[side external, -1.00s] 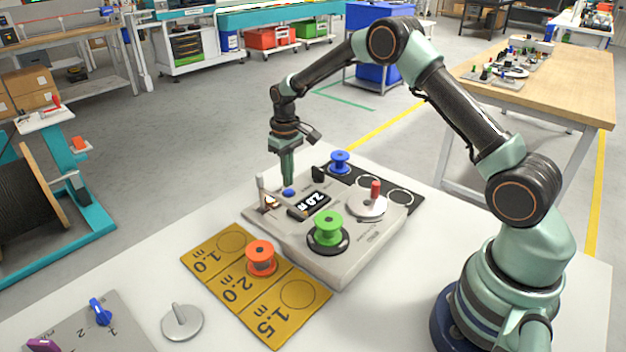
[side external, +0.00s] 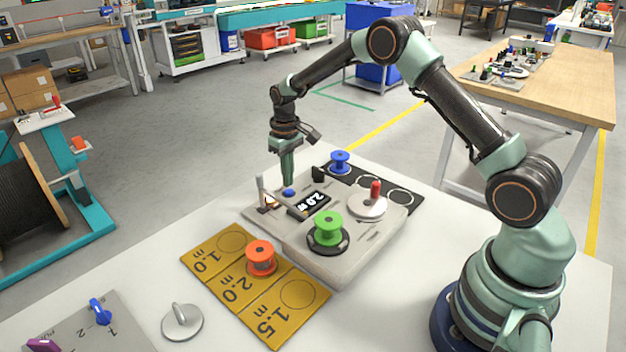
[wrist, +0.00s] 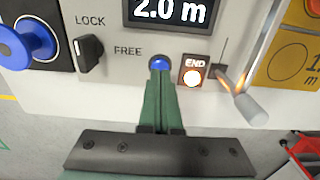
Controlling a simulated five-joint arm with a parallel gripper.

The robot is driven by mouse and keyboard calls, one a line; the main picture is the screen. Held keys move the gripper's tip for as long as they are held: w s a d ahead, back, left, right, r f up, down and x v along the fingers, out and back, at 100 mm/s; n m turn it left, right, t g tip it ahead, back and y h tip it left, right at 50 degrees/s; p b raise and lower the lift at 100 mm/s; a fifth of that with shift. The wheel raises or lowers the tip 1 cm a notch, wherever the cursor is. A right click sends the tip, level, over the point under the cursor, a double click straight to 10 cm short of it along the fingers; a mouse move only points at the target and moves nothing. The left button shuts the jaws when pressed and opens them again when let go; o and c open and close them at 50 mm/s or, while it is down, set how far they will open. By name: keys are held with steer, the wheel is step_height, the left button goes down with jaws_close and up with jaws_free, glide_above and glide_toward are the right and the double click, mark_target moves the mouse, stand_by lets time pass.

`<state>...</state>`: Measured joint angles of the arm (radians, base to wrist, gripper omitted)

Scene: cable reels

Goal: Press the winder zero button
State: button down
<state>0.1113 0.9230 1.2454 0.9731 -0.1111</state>
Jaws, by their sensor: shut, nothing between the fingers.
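The winder (side external: 330,265) is a grey box with a display (side external: 313,202) reading 2.0 m. A small round blue button (side external: 289,192) sits beside the display; it also shows in the wrist view (wrist: 160,62), between the word FREE and a lit END lamp (wrist: 193,75). I take it for the zero button, though no label on it is readable. My gripper (side external: 288,183) points straight down, shut and empty, with its green fingertips at the blue button. In the wrist view the tips (wrist: 160,74) overlap its near edge. I cannot tell whether they touch it.
A black LOCK/FREE knob (wrist: 90,54) and a metal lever (wrist: 250,105) flank the button. A green reel (side external: 326,228) and red-handled crank (side external: 375,190) are on the winder. An orange reel (side external: 261,257) stands on the yellow mat (side external: 215,255), a blue reel (side external: 340,162) behind.

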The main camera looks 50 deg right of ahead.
mark_target(289, 191)
steer(key=shift+f, duration=0.8)
steer(key=shift+f, duration=0.15)
steer(key=shift+r, duration=3.55)
steer(key=s+a+r+t, duration=0.3)
steer(key=s+r, duration=0.6)
steer(key=r, duration=0.5)
steer(key=s+a+r+t, duration=0.2)
steer(key=s, duration=1.2)
steer(key=shift+a+r+t, duration=0.2)
steer(key=shift+a+t, duration=0.1)
steer(key=shift+a, duration=0.1)
